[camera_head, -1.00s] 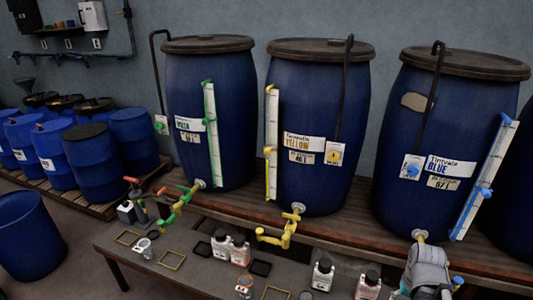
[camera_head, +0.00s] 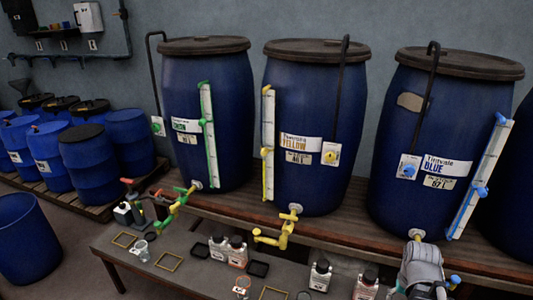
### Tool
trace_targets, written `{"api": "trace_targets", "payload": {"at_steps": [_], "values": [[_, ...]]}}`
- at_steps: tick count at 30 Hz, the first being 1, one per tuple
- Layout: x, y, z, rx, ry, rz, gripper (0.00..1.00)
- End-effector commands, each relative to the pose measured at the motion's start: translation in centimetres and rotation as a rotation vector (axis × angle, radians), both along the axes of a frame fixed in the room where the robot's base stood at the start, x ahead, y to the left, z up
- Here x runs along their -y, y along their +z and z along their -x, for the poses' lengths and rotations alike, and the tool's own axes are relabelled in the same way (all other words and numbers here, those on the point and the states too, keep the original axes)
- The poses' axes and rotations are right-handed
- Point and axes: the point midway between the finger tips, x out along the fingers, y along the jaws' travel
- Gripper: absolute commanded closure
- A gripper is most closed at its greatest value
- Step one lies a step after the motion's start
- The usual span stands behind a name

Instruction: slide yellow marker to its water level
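The yellow vat (camera_head: 315,120) is the middle blue barrel, labelled Yellow. Its white level gauge (camera_head: 268,120) stands upright along the barrel's left side. The yellow marker (camera_head: 266,153) sits on that gauge a little below its middle. A second yellow piece caps the gauge's top. The water level cannot be made out at this size. My gripper (camera_head: 420,285) is at the bottom right, in front of the blue vat's tap, well apart from the yellow marker. Its fingers are too small and partly hidden to tell whether it is open.
The green vat (camera_head: 207,100) stands left and the blue vat (camera_head: 440,140) right, each with its own gauge. Yellow tap pipes (camera_head: 285,230) jut out below the yellow vat. Bottles (camera_head: 320,273) and trays crowd the low bench (camera_head: 190,290). Drums stand on a pallet at left.

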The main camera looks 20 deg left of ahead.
Motion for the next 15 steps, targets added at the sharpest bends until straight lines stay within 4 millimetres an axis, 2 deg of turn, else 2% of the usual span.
{"api": "trace_targets", "payload": {"at_steps": [5,8,15], "values": [[-0.8,-0.1,-2.7,0.047,-0.020,0.075,0.27],[-1.6,-0.1,-4.9,0.098,-0.038,0.143,0.27],[-5.4,1.0,-11.6,0.295,-0.075,0.313,0.27]]}}
